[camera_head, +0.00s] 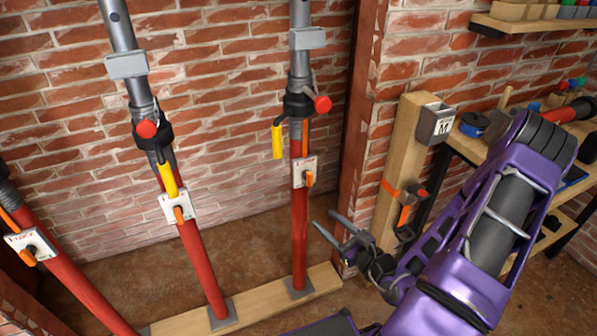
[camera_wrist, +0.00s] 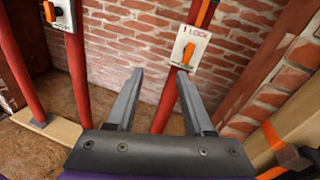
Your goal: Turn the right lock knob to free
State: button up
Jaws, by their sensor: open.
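The right lock knob (camera_head: 309,178) is orange and sits on a small white plate on the rightmost red post (camera_head: 299,235). In the wrist view the orange knob (camera_wrist: 188,53) points roughly along the post, below the word LOCK on its plate (camera_wrist: 197,42). My gripper (camera_head: 329,224) is open and empty, to the right of and below the knob in the head view. In the wrist view its two grey fingers (camera_wrist: 161,74) spread either side of the lower post. The knob lies beyond the fingertips, near the right one, and nothing touches it.
Two more red posts (camera_head: 201,265) with orange knobs on white plates stand to the left. A wooden sill (camera_head: 262,303) runs under the posts. A wooden upright (camera_head: 405,150) with an orange strap stands right of my gripper, before a cluttered workbench. Brick wall lies behind.

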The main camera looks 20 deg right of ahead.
aim_at(311, 176)
jog(key=w+m+h, duration=0.1)
jog(key=w, duration=0.5)
jog(key=w+d+m+t+h+b, duration=0.1)
jog(key=w, duration=0.5)
jog(key=w+d+r+m+h, duration=0.1)
jog(key=w+m, duration=0.1)
jog(key=w, duration=0.4)
jog(key=shift+w+d+h+b, duration=0.1)
jog(key=shift+w+h+b, duration=0.05)
jog(key=shift+h+b, duration=0.2)
grip_shut()
